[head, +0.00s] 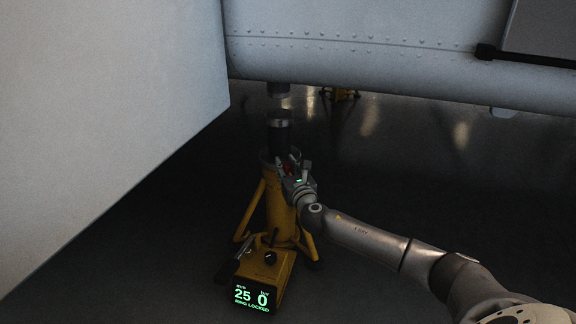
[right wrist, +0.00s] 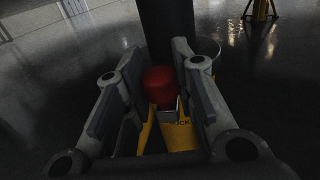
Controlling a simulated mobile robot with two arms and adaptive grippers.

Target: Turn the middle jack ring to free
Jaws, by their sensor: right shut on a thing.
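The yellow jack (head: 279,212) stands on its legs under the aircraft belly, its dark column (head: 279,138) rising from the top. The jack's ring (head: 266,156) is at the top of the yellow body, partly hidden by my right gripper (head: 288,166). In the right wrist view, a red knob (right wrist: 160,84) sits between the fingers of my right gripper (right wrist: 160,98), which is shut on it. The display box (head: 262,276) at the jack's foot reads 25 mm, 0 bar and RING LOCKED. My left gripper is not in view.
The grey aircraft belly (head: 350,65) hangs above, with a short fitting (head: 278,90) over the jack column and a gap between. A large pale panel (head: 100,120) fills the left. Another yellow jack (head: 340,94) stands far back. Dark floor is open at right.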

